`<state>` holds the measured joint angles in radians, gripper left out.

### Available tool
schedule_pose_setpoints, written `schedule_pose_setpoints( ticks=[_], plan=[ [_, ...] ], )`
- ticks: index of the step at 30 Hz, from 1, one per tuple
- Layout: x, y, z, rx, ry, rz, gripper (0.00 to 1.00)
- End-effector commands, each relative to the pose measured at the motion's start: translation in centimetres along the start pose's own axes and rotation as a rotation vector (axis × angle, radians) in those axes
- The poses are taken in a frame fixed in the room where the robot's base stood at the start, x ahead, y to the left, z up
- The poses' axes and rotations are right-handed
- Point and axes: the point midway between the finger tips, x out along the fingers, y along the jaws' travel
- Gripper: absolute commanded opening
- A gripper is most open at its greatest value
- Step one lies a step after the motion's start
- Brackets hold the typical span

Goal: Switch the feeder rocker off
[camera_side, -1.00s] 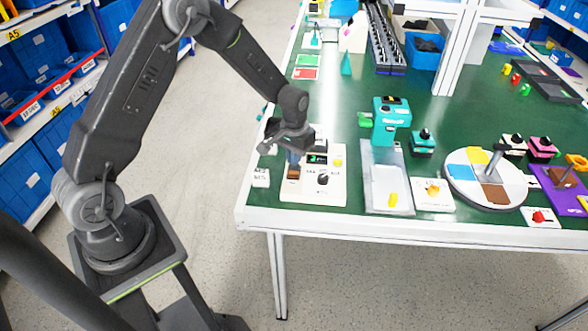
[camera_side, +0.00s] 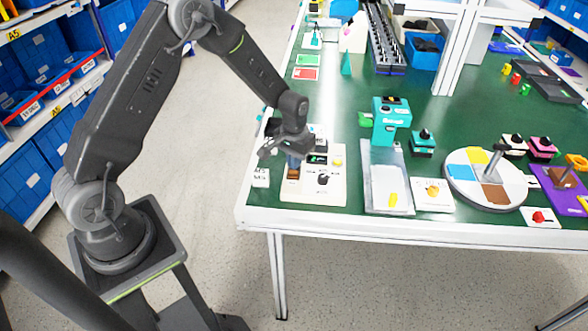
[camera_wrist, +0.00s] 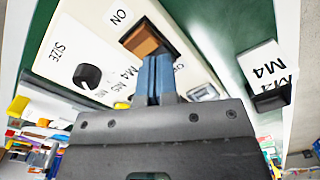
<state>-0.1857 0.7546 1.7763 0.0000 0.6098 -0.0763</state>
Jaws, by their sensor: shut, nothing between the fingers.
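The feeder rocker is a brown-orange rocker (camera_wrist: 144,40) set in a dark frame on a white control panel (camera_wrist: 75,45). The wrist view shows the word ON beyond it and a partly covered label starting with O at its near end. In the side view the rocker (camera_side: 292,173) is at the panel's left, below my gripper. My gripper (camera_wrist: 156,60) is shut and empty, its blue fingertips together at the rocker's OFF-label end. They look in contact or nearly so; I cannot tell which. The gripper (camera_side: 294,162) points down in the side view. The rocker's tilt is unclear.
A black knob (camera_wrist: 88,75) marked SIZE sits beside the rocker on the same panel. A white block labelled M4 (camera_wrist: 262,62) stands apart on the green table. In the side view a grey tray (camera_side: 385,180) lies right of the panel.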

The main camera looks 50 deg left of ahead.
Motion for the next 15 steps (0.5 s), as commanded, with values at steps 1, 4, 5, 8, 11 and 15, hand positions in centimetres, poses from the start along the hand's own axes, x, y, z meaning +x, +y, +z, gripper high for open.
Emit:
schedule_pose_setpoints(
  ticks=[1, 4, 5, 8, 11, 15],
  plan=[
    [0.1, 0.0, 0.1, 0.0, -0.002, 0.0, 0.0],
    [0.3, 0.0, 0.1, 0.0, -0.002, 0.0, 0.0],
    [0.3, 0.0, 0.1, 0.0, -0.002, 0.0, 0.0],
    [0.0, 0.0, 0.1, 0.0, -0.001, 0.0, 0.0],
    [-0.7, 0.0, 0.0, 0.0, 0.001, 0.0, 0.0],
    [-1.8, 0.0, 0.0, 0.0, 0.0, 0.0, 0.0]
  ],
)
